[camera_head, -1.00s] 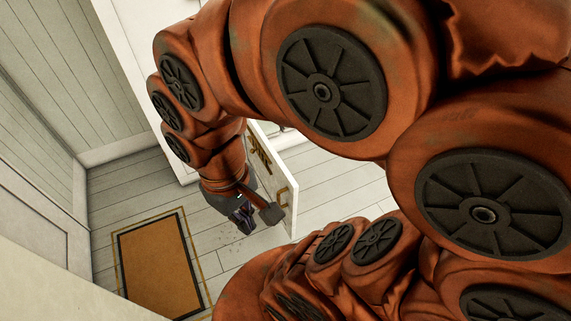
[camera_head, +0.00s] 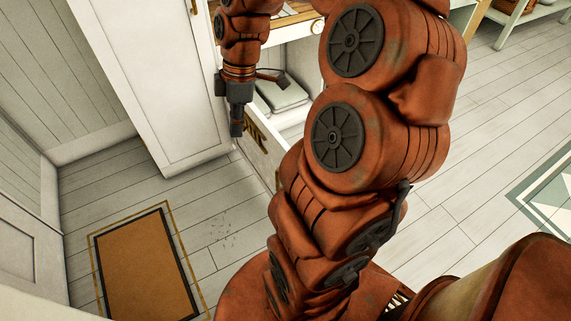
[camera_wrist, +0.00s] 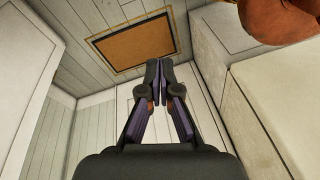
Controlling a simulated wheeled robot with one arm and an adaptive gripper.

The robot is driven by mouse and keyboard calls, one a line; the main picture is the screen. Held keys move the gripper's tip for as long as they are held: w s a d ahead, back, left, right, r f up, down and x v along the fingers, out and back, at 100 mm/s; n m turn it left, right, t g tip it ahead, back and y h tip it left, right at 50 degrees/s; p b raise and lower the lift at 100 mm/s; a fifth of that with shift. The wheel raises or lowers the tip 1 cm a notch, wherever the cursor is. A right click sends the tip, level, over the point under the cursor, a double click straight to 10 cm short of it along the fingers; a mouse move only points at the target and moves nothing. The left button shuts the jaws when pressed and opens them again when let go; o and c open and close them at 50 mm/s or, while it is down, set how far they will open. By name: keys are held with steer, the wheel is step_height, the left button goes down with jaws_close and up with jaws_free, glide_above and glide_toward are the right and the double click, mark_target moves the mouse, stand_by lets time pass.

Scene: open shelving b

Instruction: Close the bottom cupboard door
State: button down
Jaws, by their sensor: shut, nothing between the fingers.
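The bottom cupboard door (camera_head: 261,160) stands open in the head view, a pale panel jutting out toward the camera. A dark ornament shows near its top edge, and my arm hides much of it, including any handle. My gripper (camera_head: 237,129) points down just left of the door's inner end, beside the tall white cabinet. I cannot tell whether it touches the door. In the wrist view, my gripper (camera_wrist: 160,68) has its fingertips together with nothing between them.
Folded cloths (camera_head: 283,94) lie inside the open cupboard. A tall white cabinet (camera_head: 160,85) stands left of it. An orange mat (camera_head: 146,268) lies on the plank floor, also visible in the wrist view (camera_wrist: 130,45).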

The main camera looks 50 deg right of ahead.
steer(key=w+d+f+n+b, duration=0.1)
steer(key=d+f+n+b, duration=0.1)
steer(key=d+f+b, duration=0.4)
steer(key=n+t+b, duration=0.1)
steer(key=t, duration=0.1)
glide_above(286, 151)
steer(key=a, duration=0.2)
step_height(286, 151, down, 9)
steer(key=shift+y, duration=0.3)
steer(key=x, duration=0.3)
steer(key=s+b+x, duration=0.1)
steer(key=x, duration=0.5)
steer(key=shift+d+f, duration=0.2)
steer(key=shift+f, duration=0.2)
steer(key=shift+s+d+b, duration=0.2)
steer(key=shift+s+d, duration=0.1)
steer(key=shift+d, duration=0.5)
steer(key=shift+s+d+b, duration=0.15)
steer(key=shift+s+d, duration=0.1)
steer(key=shift+d, duration=0.55)
steer(key=shift+d+r, duration=0.1)
